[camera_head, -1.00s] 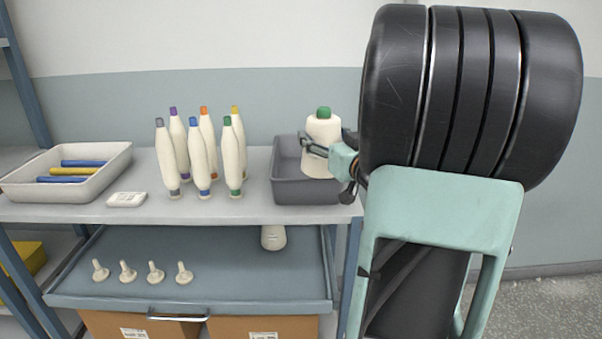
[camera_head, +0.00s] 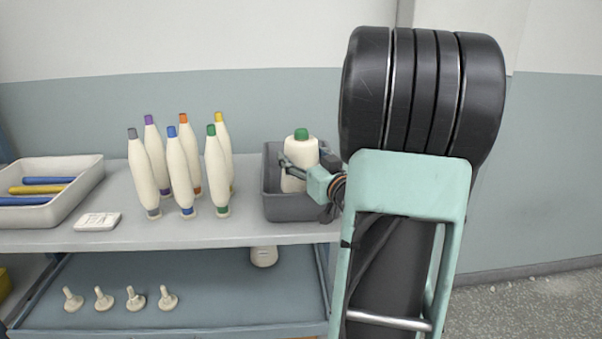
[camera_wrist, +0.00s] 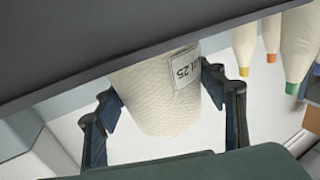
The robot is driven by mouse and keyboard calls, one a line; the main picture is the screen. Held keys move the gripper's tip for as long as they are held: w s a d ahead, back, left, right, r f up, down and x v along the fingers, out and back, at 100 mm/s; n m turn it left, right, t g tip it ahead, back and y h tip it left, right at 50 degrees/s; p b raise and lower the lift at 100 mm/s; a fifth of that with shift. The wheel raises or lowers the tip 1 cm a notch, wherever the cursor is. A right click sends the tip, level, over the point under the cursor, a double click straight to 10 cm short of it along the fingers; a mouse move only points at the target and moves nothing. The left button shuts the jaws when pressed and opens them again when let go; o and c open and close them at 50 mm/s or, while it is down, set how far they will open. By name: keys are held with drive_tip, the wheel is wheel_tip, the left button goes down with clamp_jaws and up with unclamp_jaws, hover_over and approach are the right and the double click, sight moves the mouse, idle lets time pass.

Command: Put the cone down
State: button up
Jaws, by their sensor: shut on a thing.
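The cream cone (camera_head: 298,176) with a green top is held upright by my gripper (camera_head: 290,172) at the grey bin (camera_head: 300,207) on the right of the upper shelf. In the head view its base lines up with the bin's front rim; I cannot tell whether it touches the bin. In the wrist view the cone (camera_wrist: 155,95) shows a paper label, with a finger on either side of it. A dark band covers its other end there.
Several cream bobbins with coloured tips (camera_head: 180,170) stand left of the bin. A white label block (camera_head: 97,221) and a pale tray (camera_head: 75,196) with coloured rods lie further left.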

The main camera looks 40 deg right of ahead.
drive_tip(key=shift+f+b, duration=0.35)
drive_tip(key=shift+f, duration=1.35)
drive_tip(key=shift+f, duration=0.1)
drive_tip(key=o, duration=1.5)
drive_tip(key=shift+f, duration=0.1)
drive_tip(key=shift+c, duration=0.2)
drive_tip(key=shift+r, duration=0.2)
drive_tip(key=s+a, duration=0.2)
drive_tip(key=s, duration=1)
drive_tip(key=shift+w, duration=0.1)
